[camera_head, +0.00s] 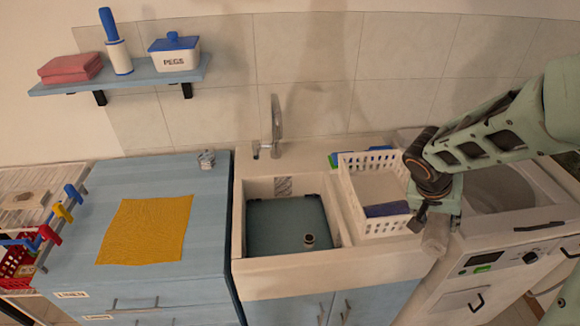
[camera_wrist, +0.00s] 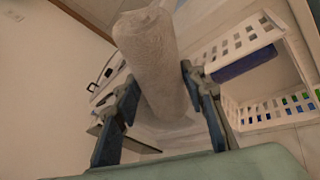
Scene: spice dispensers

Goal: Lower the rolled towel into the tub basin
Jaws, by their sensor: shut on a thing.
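A rolled light-grey towel (camera_wrist: 150,50) stands between the two fingers of my gripper (camera_wrist: 160,85) in the wrist view, and the fingers are shut on it. In the head view my gripper (camera_head: 428,212) is at the right, beside the white basket and over the front edge by the washing machine. The towel (camera_head: 436,238) shows below it, partly hidden by the gripper. The tub basin (camera_head: 262,188) is the white sink left of the gripper, with a blue-grey bottom and a small round drain piece.
A white perforated basket (camera_head: 349,200) with a dark blue item stands between basin and gripper. A tap (camera_head: 276,125) rises behind the basin. A yellow cloth (camera_head: 145,230) lies on the blue counter. The shelf (camera_head: 130,78) holds a pegs box (camera_head: 176,58). A washing machine (camera_head: 500,250) is right.

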